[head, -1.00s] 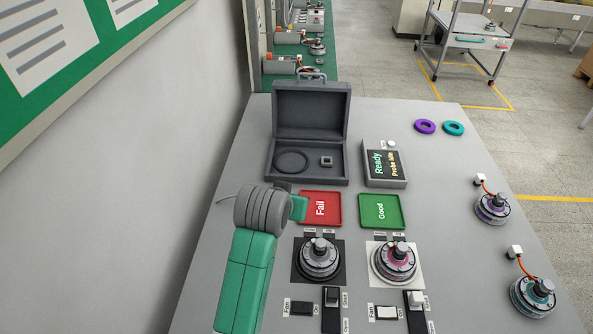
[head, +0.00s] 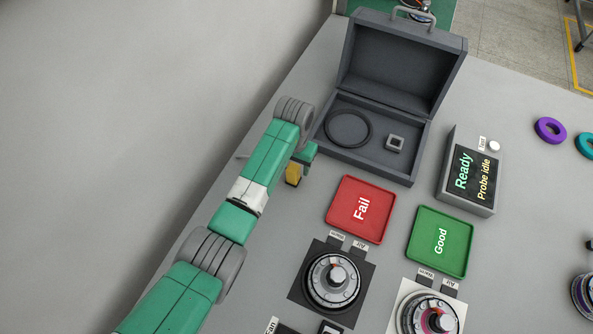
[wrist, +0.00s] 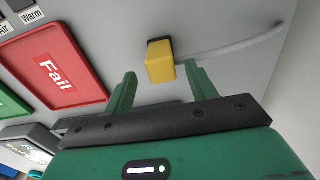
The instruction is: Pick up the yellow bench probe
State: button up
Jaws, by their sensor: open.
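The yellow bench probe (wrist: 160,64) is a small block with a dark end and a grey cable, on the grey bench in the wrist view. It also shows in the head view (head: 292,174), partly hidden by my arm. My gripper (wrist: 157,80) is open, with its two green fingers apart. The probe appears between and just beyond the fingertips in the wrist view, nearer the right finger. I cannot tell whether a finger touches it. In the head view my gripper (head: 306,155) is beside the probe, mostly hidden by my wrist.
A red Fail tray (head: 343,222) and a green Good tray (head: 421,256) lie right of the probe. An open dark case (head: 375,172) stands behind, with a ring inside. A display box (head: 447,193) reads Ready, Probe idle. A wall is at the left.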

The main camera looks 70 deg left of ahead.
jog(key=f, duration=0.1)
jog(key=f+b, duration=0.1)
jog(key=f, duration=0.2)
jog(key=shift+s+f, duration=0.3)
jog(key=shift+f, duration=0.1)
jog(key=shift+w+f, duration=0.1)
jog(key=shift+f, duration=0.4)
jog(key=c, duration=1.2)
jog(key=shift+r+p, duration=0.6)
jog(key=shift+r, duration=1.45)
jog(key=s+d+p, duration=0.1)
jog(key=s+d, duration=0.2)
jog(key=s+d+p, duration=0.1)
jog(key=s+d, duration=0.3)
jog(key=s+d+r+p, duration=0.1)
jog(key=s+d+p, duration=0.1)
jog(key=s+d, duration=0.2)
jog(key=shift+s, duration=0.25)
